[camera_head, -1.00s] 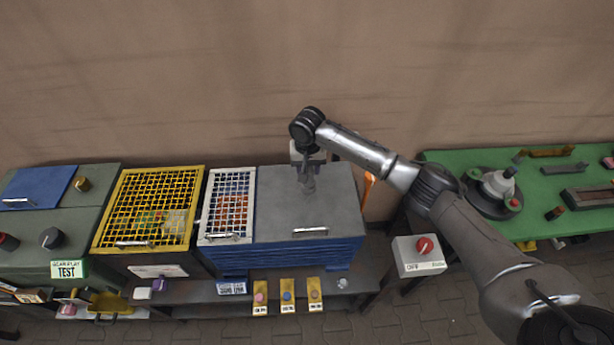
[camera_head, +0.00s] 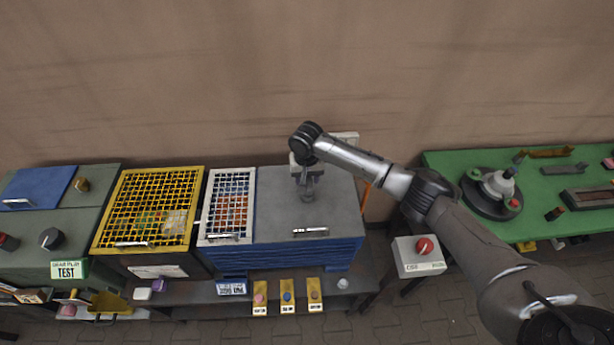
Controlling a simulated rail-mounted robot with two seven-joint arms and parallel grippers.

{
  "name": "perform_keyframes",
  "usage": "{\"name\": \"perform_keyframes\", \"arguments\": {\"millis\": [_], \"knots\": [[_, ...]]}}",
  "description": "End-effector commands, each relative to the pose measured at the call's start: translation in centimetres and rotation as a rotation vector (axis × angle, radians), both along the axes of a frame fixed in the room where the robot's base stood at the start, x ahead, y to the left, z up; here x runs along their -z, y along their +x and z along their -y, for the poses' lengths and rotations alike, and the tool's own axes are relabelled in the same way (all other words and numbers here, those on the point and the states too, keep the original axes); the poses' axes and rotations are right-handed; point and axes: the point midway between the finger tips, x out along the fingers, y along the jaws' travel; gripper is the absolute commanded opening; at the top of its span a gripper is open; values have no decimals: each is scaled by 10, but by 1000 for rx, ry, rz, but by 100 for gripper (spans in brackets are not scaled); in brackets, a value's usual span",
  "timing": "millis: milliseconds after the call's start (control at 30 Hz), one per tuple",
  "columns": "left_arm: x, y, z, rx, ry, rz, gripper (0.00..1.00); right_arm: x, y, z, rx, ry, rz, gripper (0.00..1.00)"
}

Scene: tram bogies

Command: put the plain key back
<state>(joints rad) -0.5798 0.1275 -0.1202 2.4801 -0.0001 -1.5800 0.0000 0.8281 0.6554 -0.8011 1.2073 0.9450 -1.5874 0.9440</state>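My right gripper (camera_head: 308,192) points down over the grey lid of the blue cabinet (camera_head: 330,205). It is small and dark here, and I cannot tell whether its fingers are open or shut or whether they hold a key. Three yellow holders stand on the low shelf in front of the cabinet: one with a pink top (camera_head: 259,297), one with a blue top (camera_head: 287,296) and one with a brownish top (camera_head: 314,294). Their labels are too small to read. I cannot single out the plain key. My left gripper is not in view.
A white-framed mesh lid (camera_head: 228,203) and a yellow mesh cage (camera_head: 149,207) stand left of the cabinet. A grey switch box with a red knob (camera_head: 420,256) is at the right. A green bench (camera_head: 540,205) with parts stands behind my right arm. The grey lid looks otherwise clear.

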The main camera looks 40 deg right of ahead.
Motion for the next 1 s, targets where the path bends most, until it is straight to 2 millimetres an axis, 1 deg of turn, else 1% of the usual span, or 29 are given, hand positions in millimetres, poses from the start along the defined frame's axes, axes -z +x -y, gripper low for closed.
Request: {"name": "perform_keyframes", "arguments": {"millis": [33, 200, 433, 533, 667, 1000], "knots": [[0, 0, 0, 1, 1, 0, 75, 0, 0, 0, 0, 0, 0, 50], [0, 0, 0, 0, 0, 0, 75, 0, 0, 0, 0, 0, 0, 67], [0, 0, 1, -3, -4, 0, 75, 0, 0, 0, 0, 0, 0, 67], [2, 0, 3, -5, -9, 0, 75, -4, 0, 0, -1, 0, 1, 67], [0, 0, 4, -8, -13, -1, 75, -21, 1, 0, -1, 2, 3, 67], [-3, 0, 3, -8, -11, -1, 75, -84, 1, -1, 0, 0, 3, 67]]}}
